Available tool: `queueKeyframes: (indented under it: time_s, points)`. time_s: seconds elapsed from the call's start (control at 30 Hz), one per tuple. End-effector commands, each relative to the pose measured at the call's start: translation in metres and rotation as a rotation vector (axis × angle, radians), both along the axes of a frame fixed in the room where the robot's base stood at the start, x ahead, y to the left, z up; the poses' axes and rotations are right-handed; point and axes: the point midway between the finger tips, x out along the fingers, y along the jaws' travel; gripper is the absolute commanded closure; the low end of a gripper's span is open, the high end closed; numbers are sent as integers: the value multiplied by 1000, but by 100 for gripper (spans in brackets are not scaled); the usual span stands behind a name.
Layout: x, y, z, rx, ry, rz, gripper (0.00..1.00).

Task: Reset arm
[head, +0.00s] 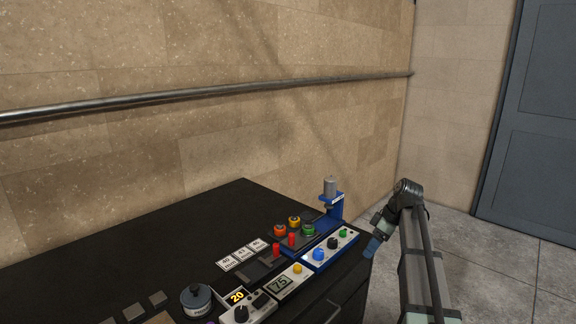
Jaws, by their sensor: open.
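My arm rises at the right of the head view, bends at the top and points down toward the right edge of the black cabinet (130,283). My gripper (372,248) is at its lower end, small and partly turned away, just right of the blue control box. It is open, and I see nothing held in it. The fingers are too small to make out clearly.
Floor (480,252) right of the cabinet is clear.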

Motion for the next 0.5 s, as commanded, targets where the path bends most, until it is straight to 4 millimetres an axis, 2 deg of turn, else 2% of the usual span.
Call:
queueKeyframes:
  time_s: [0.03, 0.23, 0.5]
  points:
    - [-18, -7, -25, 7, 44, -79, 38]
    - [-56, -20, -101, 16, 188, -339, 38]
    - [-96, -6, -194, -16, 340, -537, 38]
